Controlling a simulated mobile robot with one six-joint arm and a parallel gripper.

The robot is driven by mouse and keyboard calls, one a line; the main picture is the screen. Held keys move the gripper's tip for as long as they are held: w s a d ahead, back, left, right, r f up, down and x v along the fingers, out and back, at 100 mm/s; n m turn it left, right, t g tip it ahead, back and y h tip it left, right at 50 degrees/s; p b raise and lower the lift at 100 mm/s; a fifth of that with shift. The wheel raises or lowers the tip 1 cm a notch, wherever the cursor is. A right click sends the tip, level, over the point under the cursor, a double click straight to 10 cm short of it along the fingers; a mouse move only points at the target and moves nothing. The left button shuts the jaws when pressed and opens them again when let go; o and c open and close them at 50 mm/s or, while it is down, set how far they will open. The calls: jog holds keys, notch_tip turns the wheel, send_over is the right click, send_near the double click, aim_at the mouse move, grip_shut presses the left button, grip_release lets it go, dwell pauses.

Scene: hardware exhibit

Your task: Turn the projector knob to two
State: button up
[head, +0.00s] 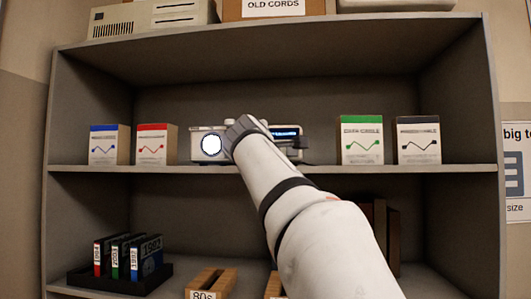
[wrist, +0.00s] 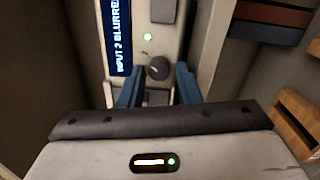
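The white projector (head: 203,133) sits on the middle shelf with its round lens lit. In the head view my arm and wrist cover the middle of the projector and hide the knob and fingers.
Blue (head: 104,146) and red (head: 153,146) cable boxes stand left of the projector; green (head: 361,141) and black (head: 418,141) ones stand right. A rack of labelled cartridges (head: 125,280) sits below left.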

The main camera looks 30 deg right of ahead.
jog(key=b+v, duration=0.2)
jog(key=v, duration=0.5)
jog(key=shift+s+a, duration=0.2)
jog(key=shift+s, duration=0.1)
jog(key=s+a+f+m+g+y, duration=0.1)
jog(key=a+f+m+g+y, duration=0.15)
jog(key=f, duration=1.15)
jog(key=s+a+f+m+g+y, duration=0.1)
jog(key=a+f+m+g+y, duration=0.15)
jog(key=f, duration=1.05)
jog(key=s+a+f+m+g+y, duration=0.2)
jog(key=s+f, duration=0.7)
jog(key=f, duration=0.5)
jog(key=s+a+f+m+g+y, duration=0.3)
jog(key=s+f, duration=0.6)
jog(key=f, duration=0.6)
jog(key=a+m+g, duration=0.1)
jog(key=m+g, duration=0.1)
jog(key=m, duration=0.1)
jog(key=shift+a, duration=0.25)
